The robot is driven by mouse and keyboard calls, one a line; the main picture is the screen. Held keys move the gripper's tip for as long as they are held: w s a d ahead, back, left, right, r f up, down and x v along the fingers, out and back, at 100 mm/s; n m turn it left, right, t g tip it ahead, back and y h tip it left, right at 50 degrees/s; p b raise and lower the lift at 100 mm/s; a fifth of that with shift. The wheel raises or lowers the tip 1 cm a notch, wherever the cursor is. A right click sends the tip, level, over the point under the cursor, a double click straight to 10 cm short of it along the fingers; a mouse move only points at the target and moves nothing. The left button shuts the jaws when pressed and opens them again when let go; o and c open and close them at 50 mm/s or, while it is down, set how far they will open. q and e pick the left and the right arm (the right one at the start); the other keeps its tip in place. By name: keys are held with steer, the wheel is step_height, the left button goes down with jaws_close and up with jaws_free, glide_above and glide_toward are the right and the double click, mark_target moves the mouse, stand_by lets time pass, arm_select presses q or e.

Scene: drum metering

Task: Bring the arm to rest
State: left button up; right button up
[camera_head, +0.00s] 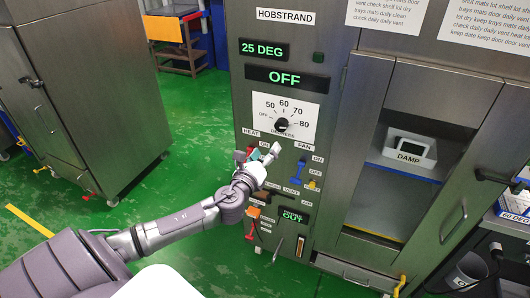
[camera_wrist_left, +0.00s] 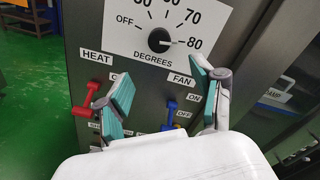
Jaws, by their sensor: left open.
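My left arm comes in from the lower left in the head view. Its gripper (camera_head: 258,155) is open and empty in front of the control panel (camera_head: 243,106), below the temperature dial (camera_head: 282,124). In the left wrist view its two teal-padded fingers (camera_wrist_left: 167,82) stand wide apart with nothing between them. The dial knob (camera_wrist_left: 159,40) shows beyond the fingers, its mark toward 80. A red heat lever (camera_wrist_left: 82,110) and a blue fan lever (camera_wrist_left: 172,107) are on the panel; whether the fingers touch the panel is unclear. My right gripper is not in view.
The cabinet displays read 25 DEG (camera_head: 264,50) and OFF (camera_head: 286,78). A tray marked DAMP (camera_head: 409,152) sits in the open bay at right. A steel cabinet (camera_head: 85,95) stands at left. Green floor (camera_head: 185,110) between them is clear.

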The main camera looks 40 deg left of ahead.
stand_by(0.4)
arm_select(q)
steer(key=s+f+n+g, duration=0.3)
steer(key=s+f+n, duration=0.1)
steer(key=f, duration=0.7)
steer(key=s+a+f+n+g, duration=0.1)
steer(key=s+f+n+g, duration=0.3)
steer(key=f, duration=0.8)
steer(key=s+f+n+g, duration=0.1)
steer(key=s+f+n, duration=0.3)
steer(key=f, duration=0.7)
steer(key=s+d+f+n+g+h, duration=0.1)
steer(key=s+d+f+n+g, duration=0.25)
steer(key=s+f, duration=0.55)
steer(key=s+d+f+n+g+h, duration=0.2)
steer(key=s+d+f+n, duration=0.15)
steer(key=s+f, duration=0.55)
steer(key=s+d+f+n+g, duration=0.1)
steer(key=s+d, duration=0.2)
steer(key=s, duration=0.3)
steer(key=s+d+f+n+g+h, duration=0.1)
steer(key=s+d+n, duration=0.1)
steer(key=s, duration=0.4)
steer(key=s+d+f+n+g, duration=0.1)
steer(key=s+d+f+n, duration=0.1)
steer(key=s+d, duration=0.3)
steer(key=shift+s, duration=1.05)
